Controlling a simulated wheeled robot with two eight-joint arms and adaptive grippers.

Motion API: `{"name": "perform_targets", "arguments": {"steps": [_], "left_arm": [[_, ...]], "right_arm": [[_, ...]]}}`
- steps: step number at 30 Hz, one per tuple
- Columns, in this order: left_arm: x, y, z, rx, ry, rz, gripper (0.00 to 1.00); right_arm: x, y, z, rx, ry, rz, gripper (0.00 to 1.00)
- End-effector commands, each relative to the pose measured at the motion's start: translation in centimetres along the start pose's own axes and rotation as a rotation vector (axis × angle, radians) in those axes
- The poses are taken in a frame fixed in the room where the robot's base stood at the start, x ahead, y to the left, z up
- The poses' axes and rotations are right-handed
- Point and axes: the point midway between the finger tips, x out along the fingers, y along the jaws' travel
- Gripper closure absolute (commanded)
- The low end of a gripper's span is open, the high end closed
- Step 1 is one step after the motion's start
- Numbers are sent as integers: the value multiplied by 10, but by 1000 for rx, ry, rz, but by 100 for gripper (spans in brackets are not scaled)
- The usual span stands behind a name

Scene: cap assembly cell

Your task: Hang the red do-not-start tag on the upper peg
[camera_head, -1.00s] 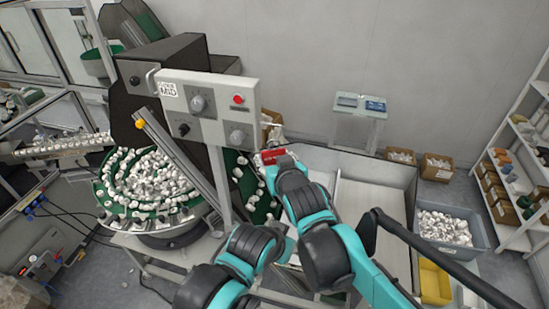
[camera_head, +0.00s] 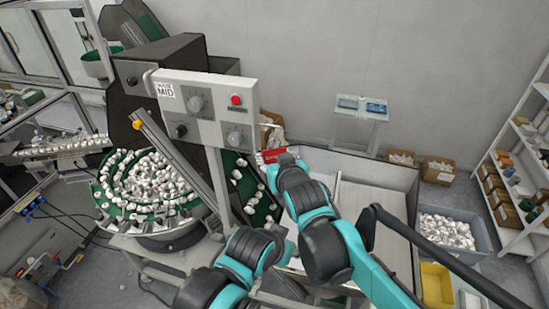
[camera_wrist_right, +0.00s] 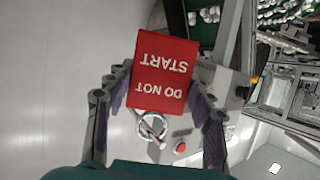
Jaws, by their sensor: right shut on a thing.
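The red DO NOT START tag (camera_wrist_right: 160,72) appears upside down and large in the right wrist view, between the fingers of my right gripper (camera_wrist_right: 159,95). That gripper is shut on it. A pale ring (camera_wrist_right: 150,125) shows just beyond the tag's lower edge in that view; I cannot tell whether it is joined to the tag. In the head view the tag (camera_head: 271,155) is a small red patch at the end of my right arm, right of the grey control panel (camera_head: 215,83). I cannot clearly make out the upper peg.
A round feeder bowl of white caps (camera_head: 150,185) stands to the left. A pale bin (camera_head: 375,195) lies right of my right arm, with a crate of caps (camera_head: 446,230) beyond it.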

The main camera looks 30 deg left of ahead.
Motion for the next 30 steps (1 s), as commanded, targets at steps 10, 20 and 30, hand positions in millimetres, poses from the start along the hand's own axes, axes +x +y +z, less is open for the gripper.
{"name": "perform_targets", "arguments": {"steps": [10, 20, 30], "left_arm": [[0, 0, 0, 0, 0, 0, 54], [0, 0, 0, 0, 0, 0, 54], [0, 0, 0, 0, 0, 0, 54]], "right_arm": [[0, 0, 0, 0, 0, 0, 22], [-13, 0, 0, 0, 0, 0, 22], [-79, 0, 0, 0, 0, -1, 22]]}}
